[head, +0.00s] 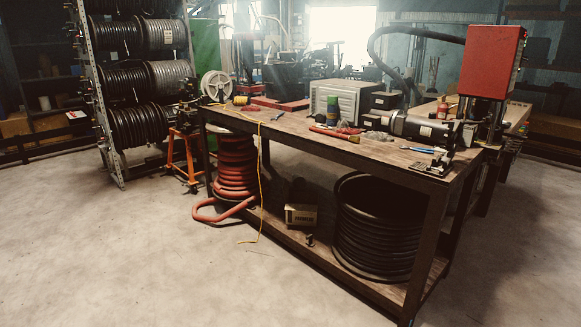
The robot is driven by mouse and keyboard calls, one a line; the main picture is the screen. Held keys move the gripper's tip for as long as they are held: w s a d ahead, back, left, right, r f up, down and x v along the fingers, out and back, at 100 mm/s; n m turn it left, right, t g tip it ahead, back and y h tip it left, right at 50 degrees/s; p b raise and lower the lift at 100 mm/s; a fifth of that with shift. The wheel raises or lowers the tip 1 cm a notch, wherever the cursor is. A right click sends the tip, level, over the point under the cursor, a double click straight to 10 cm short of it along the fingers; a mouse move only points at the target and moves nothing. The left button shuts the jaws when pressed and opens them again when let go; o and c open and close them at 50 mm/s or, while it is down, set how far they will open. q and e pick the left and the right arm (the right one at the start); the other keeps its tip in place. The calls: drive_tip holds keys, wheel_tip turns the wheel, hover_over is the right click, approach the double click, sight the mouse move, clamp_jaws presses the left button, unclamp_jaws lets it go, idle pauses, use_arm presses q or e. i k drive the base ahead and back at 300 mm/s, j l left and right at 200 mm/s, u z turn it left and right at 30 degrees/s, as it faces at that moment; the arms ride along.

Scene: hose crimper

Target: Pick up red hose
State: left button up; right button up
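A red hose (236,167) is stacked in a thick coil under the left end of the workbench. Its free end (212,213) loops out over the bench's lower edge toward the floor at the front left. The table top hides the top of the coil, and a bench leg stands close by its left side. Neither of my grippers shows in the head view.
The wooden workbench (300,133) carries tools and machines. A yellow cord (261,190) hangs down beside the red hose. A black hose coil (376,230) and a small box (301,215) sit on the lower shelf. An orange stand (184,160) is left. Front floor is clear.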

sight(312, 129)
drive_tip(key=i+j+u, duration=0.2)
drive_tip(key=i, duration=0.7)
drive_tip(key=i+u, duration=0.15)
drive_tip(key=i, duration=0.75)
